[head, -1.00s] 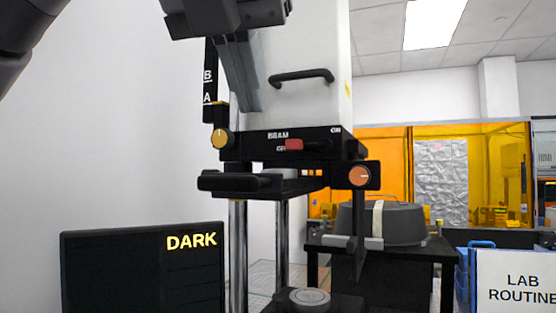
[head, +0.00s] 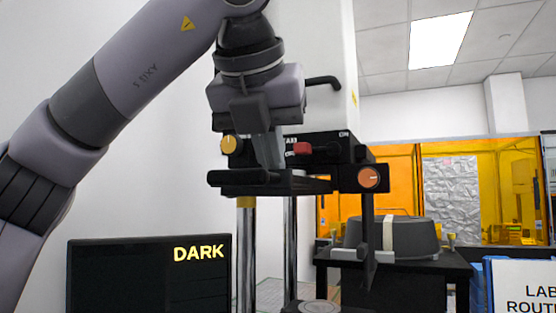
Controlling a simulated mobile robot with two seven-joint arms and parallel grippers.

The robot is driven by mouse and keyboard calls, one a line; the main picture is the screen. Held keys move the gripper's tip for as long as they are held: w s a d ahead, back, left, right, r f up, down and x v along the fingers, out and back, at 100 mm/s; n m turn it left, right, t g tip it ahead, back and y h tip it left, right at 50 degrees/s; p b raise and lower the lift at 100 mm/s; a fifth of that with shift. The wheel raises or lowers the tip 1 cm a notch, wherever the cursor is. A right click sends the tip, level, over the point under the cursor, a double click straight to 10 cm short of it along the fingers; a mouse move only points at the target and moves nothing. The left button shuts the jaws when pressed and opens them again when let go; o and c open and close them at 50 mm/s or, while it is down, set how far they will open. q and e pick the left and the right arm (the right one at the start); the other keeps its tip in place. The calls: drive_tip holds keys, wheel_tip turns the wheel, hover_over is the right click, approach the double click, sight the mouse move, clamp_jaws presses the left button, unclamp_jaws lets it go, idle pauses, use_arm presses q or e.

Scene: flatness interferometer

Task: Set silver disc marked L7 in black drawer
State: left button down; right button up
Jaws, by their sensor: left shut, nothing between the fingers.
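The black drawer (head: 300,187) sticks out below the black control panel of the tall white instrument. My left gripper (head: 270,163) hangs in front of that panel, fingers pointing down and shut with nothing between them. Its tips are just above the drawer in the picture; I cannot tell whether they touch it. A silver disc (head: 320,306) lies on the low black stage at the bottom edge, partly cut off. No L7 mark is readable on it. My right gripper is not in view.
The panel has a yellow knob (head: 229,145), a red switch (head: 302,148) and an orange knob (head: 369,177). A dark screen reading DARK (head: 150,275) stands at left. A grey lidded case (head: 415,236) sits on a black table at right. Metal posts (head: 290,240) stand below the drawer.

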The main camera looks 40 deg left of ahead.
use_arm(q)
drive_tip(key=shift+w+a+r+p, duration=0.1)
drive_tip(key=shift+w+a, duration=0.15)
drive_tip(key=shift+w, duration=0.25)
drive_tip(key=shift+w+a+f+p, duration=0.1)
drive_tip(key=shift+w+a, duration=0.1)
drive_tip(key=shift+w, duration=0.25)
drive_tip(key=shift+w+a+r+p, duration=0.1)
drive_tip(key=shift+w+a, duration=0.15)
drive_tip(key=shift+w, duration=0.25)
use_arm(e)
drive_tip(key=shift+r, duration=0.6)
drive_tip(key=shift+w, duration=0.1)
use_arm(q)
drive_tip(key=shift+w+a, duration=0.15)
drive_tip(key=shift+w, duration=0.3)
drive_tip(key=shift+w+a, duration=0.2)
drive_tip(key=shift+w, duration=0.35)
drive_tip(key=shift+s, duration=0.2)
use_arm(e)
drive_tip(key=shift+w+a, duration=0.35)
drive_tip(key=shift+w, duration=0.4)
use_arm(q)
drive_tip(key=shift+d, duration=0.1)
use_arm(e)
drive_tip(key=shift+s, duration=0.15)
